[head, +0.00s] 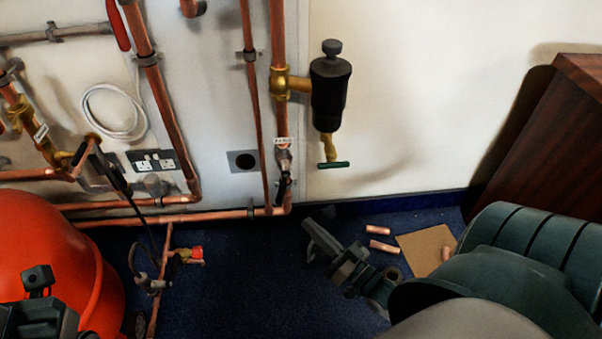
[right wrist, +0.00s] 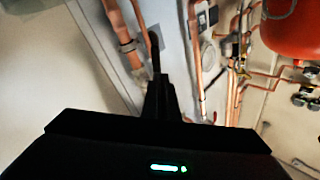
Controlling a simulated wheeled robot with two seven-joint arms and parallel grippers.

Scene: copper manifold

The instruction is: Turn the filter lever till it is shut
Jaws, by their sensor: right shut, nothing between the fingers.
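A black filter canister (head: 331,92) hangs on the wall beside a copper pipe, with a brass valve and a green lever (head: 333,164) below it. The green lever lies about level. Left of it, a tagged valve (head: 283,158) on the vertical pipe carries a black lever (head: 282,189) that hangs down, slightly tilted; I cannot read the tag. My right gripper (head: 309,238) is below and right of the black lever, apart from it in the head view. In the right wrist view its fingers (right wrist: 156,62) are together and empty. My left gripper (head: 38,282) shows partly at the lower left.
A red tank (head: 45,245) stands at the left. A copper branch with a red-capped valve (head: 190,254) rises in front of the wall. Copper offcuts (head: 383,246) and a brown board (head: 425,248) lie on the blue floor. A dark wooden cabinet (head: 545,145) stands right.

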